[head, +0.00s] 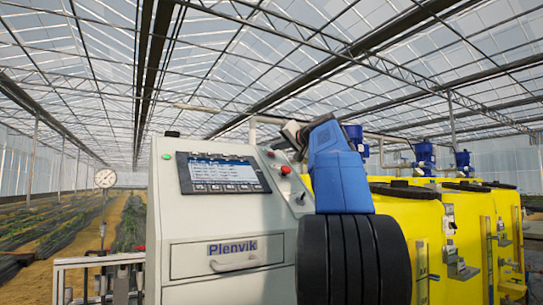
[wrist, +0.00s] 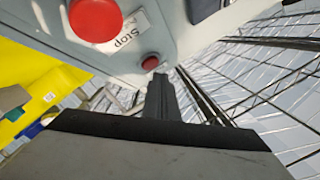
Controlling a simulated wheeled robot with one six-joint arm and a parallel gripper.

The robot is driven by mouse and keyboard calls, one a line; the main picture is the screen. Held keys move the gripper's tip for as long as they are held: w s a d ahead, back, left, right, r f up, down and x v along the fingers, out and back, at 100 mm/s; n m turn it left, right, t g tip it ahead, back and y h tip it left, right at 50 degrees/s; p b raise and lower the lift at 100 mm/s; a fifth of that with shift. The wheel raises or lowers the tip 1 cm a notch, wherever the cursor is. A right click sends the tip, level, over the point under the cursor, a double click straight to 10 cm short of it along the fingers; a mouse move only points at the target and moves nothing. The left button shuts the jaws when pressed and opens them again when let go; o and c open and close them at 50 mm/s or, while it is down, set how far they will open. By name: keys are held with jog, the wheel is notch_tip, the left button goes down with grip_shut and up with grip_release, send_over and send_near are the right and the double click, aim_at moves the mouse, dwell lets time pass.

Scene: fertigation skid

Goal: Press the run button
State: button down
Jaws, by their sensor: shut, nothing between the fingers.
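The grey control cabinet (head: 190,220) has a sloped panel with a screen. A small green round part (head: 166,157), button or lamp, sits left of the screen. Right of the screen are a small red button (head: 270,153) and a larger red button (head: 285,170). In the wrist view, the large red button (wrist: 95,18) is beside a "Stop" label, and the small red button (wrist: 150,62) lies just beyond my fingertips. My gripper (wrist: 158,80) is shut and empty. In the head view my gripper (head: 277,143) is at the panel's upper right; contact cannot be told. No run label is readable.
A drawer with a handle (head: 233,264) is on the cabinet front. Yellow tanks (head: 425,220) with blue motors (head: 425,155) stand at right. A gauge (head: 105,178) on a pipe stands at left. The space above the panel's left part is free.

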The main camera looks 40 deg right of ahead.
jog(key=s+r, duration=0.1)
jog(key=r, duration=0.1)
jog(key=s+r, duration=0.1)
jog(key=s, duration=0.1)
jog(key=shift+s+a+r, duration=0.15)
jog(key=shift+a+r, duration=0.2)
jog(key=shift+a, duration=0.05)
jog(key=shift+s, duration=0.1)
dwell(0.7)
